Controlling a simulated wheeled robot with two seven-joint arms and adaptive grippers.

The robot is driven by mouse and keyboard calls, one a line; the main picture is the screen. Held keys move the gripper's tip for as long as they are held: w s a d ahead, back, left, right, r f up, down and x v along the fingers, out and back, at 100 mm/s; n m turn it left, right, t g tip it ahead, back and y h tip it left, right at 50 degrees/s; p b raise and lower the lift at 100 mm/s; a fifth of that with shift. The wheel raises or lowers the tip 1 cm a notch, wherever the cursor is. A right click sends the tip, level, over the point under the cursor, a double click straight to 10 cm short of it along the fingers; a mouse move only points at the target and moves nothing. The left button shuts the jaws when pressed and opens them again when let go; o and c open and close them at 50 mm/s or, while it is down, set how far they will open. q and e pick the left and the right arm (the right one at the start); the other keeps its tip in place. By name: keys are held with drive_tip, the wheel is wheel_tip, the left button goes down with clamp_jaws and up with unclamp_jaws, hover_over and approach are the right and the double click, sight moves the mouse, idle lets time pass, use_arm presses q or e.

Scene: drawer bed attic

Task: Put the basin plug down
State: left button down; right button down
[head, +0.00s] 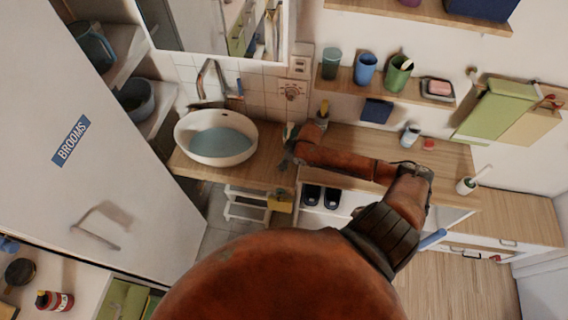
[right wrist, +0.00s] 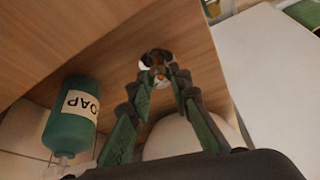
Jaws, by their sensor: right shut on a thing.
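My right gripper (head: 288,150) is over the wooden counter just right of the white basin (head: 216,155). In the right wrist view, its green-padded fingers (right wrist: 163,76) are closed on a small, round, shiny whitish piece with orange-brown tones, the basin plug (right wrist: 154,60). The plug is at the fingertips against the wood of the counter (right wrist: 90,45); I cannot tell whether it touches it. In the head view the plug is too small or hidden to make out. The white basin curves behind the fingers in the wrist view (right wrist: 170,140). My left gripper is not in view.
A green soap bottle (right wrist: 72,115) stands on the counter close to my right gripper. A faucet (head: 211,80) rises behind the basin, which holds water (head: 217,142). A shelf (head: 390,92) with cups is on the wall. The counter to the right (head: 345,140) has clear room.

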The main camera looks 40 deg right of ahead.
drive_tip(key=shift+f, duration=0.55)
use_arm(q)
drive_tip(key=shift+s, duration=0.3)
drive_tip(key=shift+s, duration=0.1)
use_arm(e)
drive_tip(key=shift+f, duration=0.15)
drive_tip(key=c, duration=1.8)
unclamp_jaws()
drive_tip(key=shift+o, duration=0.2)
use_arm(q)
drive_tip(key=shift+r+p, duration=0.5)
drive_tip(key=shift+p, duration=0.05)
use_arm(e)
drive_tip(key=v, duration=1.2)
